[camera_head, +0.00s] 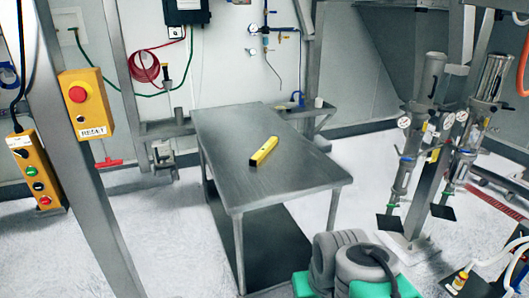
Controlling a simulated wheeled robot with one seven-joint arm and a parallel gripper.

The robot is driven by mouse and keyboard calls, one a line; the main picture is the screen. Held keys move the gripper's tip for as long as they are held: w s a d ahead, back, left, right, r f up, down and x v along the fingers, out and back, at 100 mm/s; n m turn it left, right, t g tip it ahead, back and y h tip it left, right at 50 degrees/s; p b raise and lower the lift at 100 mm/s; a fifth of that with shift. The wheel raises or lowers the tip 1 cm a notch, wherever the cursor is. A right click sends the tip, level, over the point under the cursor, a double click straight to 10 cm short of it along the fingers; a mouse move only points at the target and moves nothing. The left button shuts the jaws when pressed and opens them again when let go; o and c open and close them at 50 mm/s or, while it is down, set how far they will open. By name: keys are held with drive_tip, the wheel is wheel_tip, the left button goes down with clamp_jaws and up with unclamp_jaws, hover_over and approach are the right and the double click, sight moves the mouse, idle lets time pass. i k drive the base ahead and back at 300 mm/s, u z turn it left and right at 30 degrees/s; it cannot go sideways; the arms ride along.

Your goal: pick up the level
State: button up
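The level (264,151) is a short yellow bar, lying flat on the grey metal table (300,178) in the middle of the head view. It lies at a slant, its near end toward the lower left, with nothing touching it but the table top. My gripper cannot be made out in this view. Grey rounded parts with green blocks at the bottom, right of centre, look like part of my own arm. They are well apart from the level, in front of the table.
The table top around the level is bare; a lower shelf (265,245) sits beneath. A steel post (85,175) with a yellow button box (86,103) stands at left. Metal tube equipment (415,150) stands at right. Pale floor is clear left of the table.

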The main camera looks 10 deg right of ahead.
sight(257, 158)
drive_tip(key=k, duration=0.6)
drive_tip(key=z, duration=0.3)
drive_tip(key=i, duration=1.8)
drive_tip(key=u, duration=1.35)
drive_tip(key=i, duration=0.5)
drive_tip(key=u, duration=0.4)
